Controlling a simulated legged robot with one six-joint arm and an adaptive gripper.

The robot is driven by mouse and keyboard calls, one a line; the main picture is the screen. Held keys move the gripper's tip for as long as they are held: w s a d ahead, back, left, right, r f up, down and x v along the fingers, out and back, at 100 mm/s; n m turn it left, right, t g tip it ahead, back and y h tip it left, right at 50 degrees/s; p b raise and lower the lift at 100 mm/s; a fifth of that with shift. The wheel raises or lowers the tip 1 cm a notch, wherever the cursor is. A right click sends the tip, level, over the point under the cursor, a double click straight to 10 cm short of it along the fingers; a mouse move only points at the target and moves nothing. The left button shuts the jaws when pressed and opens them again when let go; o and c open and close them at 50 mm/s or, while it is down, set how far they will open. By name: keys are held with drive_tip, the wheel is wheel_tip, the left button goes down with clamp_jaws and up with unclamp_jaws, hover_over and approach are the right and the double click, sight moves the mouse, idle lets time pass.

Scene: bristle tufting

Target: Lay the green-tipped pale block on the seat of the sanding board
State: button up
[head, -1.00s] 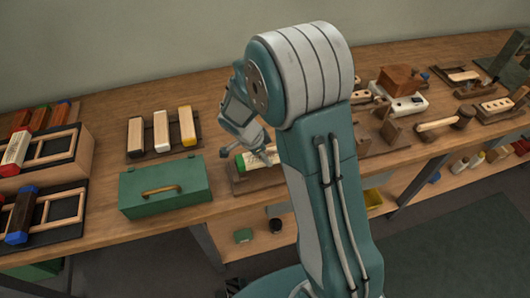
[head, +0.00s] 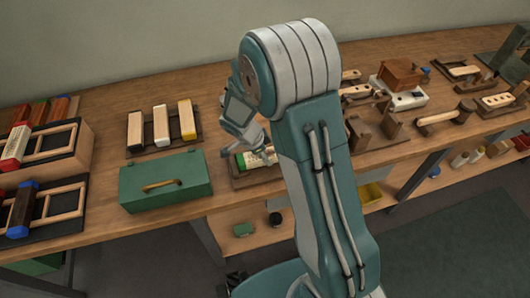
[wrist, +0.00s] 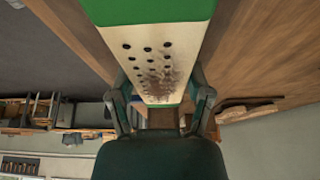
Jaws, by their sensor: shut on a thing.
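The green-tipped pale block (head: 256,158) is just above or on a dark brown wooden board (head: 243,182), which I take for the sanding board, near the table's front edge. I cannot tell whether they touch. My gripper (head: 262,148) is shut on the block, partly hidden by my arm. In the wrist view my gripper (wrist: 160,103) has a finger on each side of the pale block (wrist: 158,58), which has rows of dark holes, a brown smudge and a green end at the top. The board's seat is mostly hidden under the block.
A green toolbox (head: 165,185) stands left of the board. Behind it is a dark tray (head: 148,133) with three blocks. Racks (head: 60,205) with coloured-end blocks stand at far left. Wooden fixtures (head: 385,122) crowd the table to the right of my arm.

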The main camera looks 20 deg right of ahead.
drive_tip(key=shift+f, duration=0.4)
idle(0.6)
drive_tip(key=o, duration=1.3)
drive_tip(key=shift+v, duration=3.95)
